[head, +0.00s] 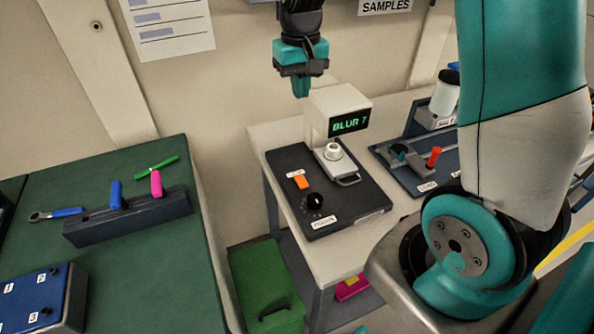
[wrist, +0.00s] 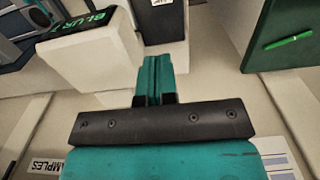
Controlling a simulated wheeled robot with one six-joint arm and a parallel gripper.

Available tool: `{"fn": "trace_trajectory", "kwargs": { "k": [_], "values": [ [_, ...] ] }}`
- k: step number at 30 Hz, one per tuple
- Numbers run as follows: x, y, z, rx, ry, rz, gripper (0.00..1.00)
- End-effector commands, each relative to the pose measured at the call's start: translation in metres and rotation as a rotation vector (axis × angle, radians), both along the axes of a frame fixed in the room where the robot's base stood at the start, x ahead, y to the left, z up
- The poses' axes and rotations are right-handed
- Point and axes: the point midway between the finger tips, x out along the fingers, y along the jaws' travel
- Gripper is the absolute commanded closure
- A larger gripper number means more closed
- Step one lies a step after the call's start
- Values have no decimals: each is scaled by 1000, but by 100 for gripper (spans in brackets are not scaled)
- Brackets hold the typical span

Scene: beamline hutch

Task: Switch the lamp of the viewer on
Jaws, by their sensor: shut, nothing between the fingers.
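The viewer (head: 340,117) is a pale upright unit on a dark base plate (head: 351,212). Its small screen (head: 349,122) shows "BLUR 7" in green. An orange rocker switch (head: 301,181) with a small label sits on the plate's left part, and a black knob (head: 314,201) sits in front of it. A light stage with a round holder (head: 333,152) is below the screen. My gripper (head: 301,88) is shut and empty, above and behind the plate, left of the viewer's top. In the wrist view the shut fingers (wrist: 155,72) point beside the viewer's pale housing (wrist: 93,55).
A green bench (head: 165,235) at left holds a dark rack (head: 130,215) with blue and pink handles, a green pen (head: 157,167) and a blue box (head: 40,300). A dark tray with a red-handled part (head: 433,157) is right of the viewer. A green bin (head: 265,285) stands on the floor.

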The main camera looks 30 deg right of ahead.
Motion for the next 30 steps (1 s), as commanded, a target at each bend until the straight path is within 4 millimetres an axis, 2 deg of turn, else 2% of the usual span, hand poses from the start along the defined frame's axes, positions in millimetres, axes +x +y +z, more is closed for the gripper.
{"fn": "trace_trajectory", "kwargs": {
  "k": [4, 8, 30],
  "values": [
    [0, 0, -6, 0, 1, 1, 100],
    [-1, 1, -23, 1, 5, 3, 100],
    [-1, 3, -184, 1, 6, 7, 100]
  ]
}}
